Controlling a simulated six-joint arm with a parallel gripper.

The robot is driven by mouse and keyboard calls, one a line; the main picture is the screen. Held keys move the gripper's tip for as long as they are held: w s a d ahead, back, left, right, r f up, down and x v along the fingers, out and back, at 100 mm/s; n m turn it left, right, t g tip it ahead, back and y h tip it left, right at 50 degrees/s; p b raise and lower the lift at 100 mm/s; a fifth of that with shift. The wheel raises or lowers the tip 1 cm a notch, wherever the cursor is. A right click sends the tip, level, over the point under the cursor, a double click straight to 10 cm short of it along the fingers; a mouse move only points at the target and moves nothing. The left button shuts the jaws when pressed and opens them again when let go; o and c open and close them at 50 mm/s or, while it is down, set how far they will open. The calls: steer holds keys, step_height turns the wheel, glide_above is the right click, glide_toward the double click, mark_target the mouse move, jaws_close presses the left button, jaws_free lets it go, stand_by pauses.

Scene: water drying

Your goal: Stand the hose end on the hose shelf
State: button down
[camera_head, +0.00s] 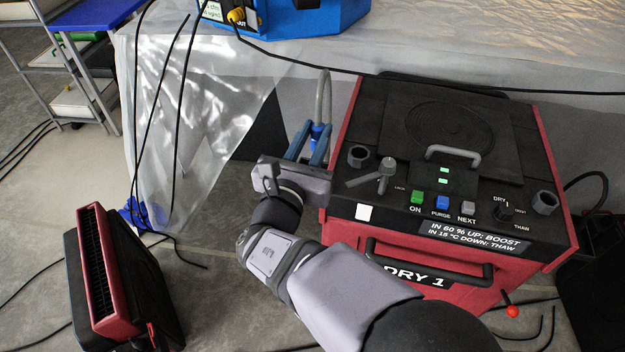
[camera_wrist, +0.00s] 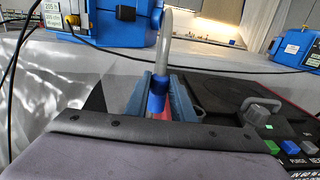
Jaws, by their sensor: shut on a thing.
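The hose end is a blue collar (camera_head: 317,130) on a pale grey hose (camera_head: 323,92). It is held upright between the blue fingers of my gripper (camera_head: 309,146), beside the left edge of the red and black dryer. In the wrist view the blue collar (camera_wrist: 157,92) sits between the fingers of my gripper (camera_wrist: 161,98), and the hose rises and bends over from it. The lower tip of the hose end is hidden. I cannot tell for certain which surface is the hose shelf; a blue-topped rack (camera_head: 92,14) stands at the far left.
The dryer (camera_head: 450,125) has knobs, buttons and handles on top, right of my gripper. Translucent sheeting (camera_head: 200,95) hangs behind on the left. A blue machine (camera_head: 315,15) is at the back. A red and black vent unit (camera_head: 125,285) stands front left. Black cables cross the floor.

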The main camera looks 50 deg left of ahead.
steer(key=shift+s+a+f, duration=0.1)
steer(key=shift+a+f, duration=0.05)
steer(key=shift+f, duration=1.65)
steer(key=shift+s+a+f, duration=0.1)
steer(key=shift+f, duration=1.65)
steer(key=shift+s+a+f, duration=0.1)
steer(key=shift+a+f, duration=0.05)
steer(key=shift+f, duration=1.65)
steer(key=shift+f, duration=0.2)
steer(key=c, duration=1.8)
jaws_free()
steer(key=shift+r, duration=0.1)
steer(key=shift+r, duration=0.15)
steer(key=b+v, duration=0.1)
steer(key=v, duration=1.1)
steer(key=shift+w+d, duration=0.15)
steer(key=shift+d, duration=0.05)
